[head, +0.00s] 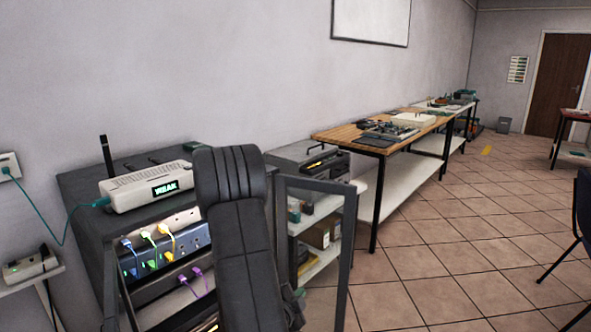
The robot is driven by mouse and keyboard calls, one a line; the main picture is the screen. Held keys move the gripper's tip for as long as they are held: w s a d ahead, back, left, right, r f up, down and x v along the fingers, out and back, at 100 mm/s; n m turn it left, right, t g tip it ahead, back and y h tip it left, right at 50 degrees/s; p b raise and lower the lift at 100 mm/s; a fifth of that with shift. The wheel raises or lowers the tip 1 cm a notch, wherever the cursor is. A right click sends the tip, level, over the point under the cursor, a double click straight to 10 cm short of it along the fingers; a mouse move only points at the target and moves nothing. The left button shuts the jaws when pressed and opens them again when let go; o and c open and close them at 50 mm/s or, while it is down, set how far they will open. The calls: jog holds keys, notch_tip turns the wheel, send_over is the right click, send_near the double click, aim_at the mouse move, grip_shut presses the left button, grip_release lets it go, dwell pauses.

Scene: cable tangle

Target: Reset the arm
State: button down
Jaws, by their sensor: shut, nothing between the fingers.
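Part of my own arm (245,235), a dark grey link, rises from the bottom edge in front of the rack and bends at its top. My gripper does not show in the head view. The arm covers part of the rack behind it and the right end of its front panel.
A white router (135,190) reading "WEAK" sits on the dark rack (80,195). Blue, yellow and purple plugs fill ports (165,245) below. An open door frame (347,215) and a shelf unit (322,258) stand right of my arm.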

jog(key=shift+s+a+f+n+g+y+b, duration=0.1)
jog(key=shift+s+f+n+g+y+b, duration=0.3)
jog(key=shift+n+y, duration=0.25)
jog(key=shift+s+f+n+g+y+b, duration=0.3)
jog(key=shift+s+n+g+y+b, duration=0.1)
jog(key=shift+s+n+y, duration=0.2)
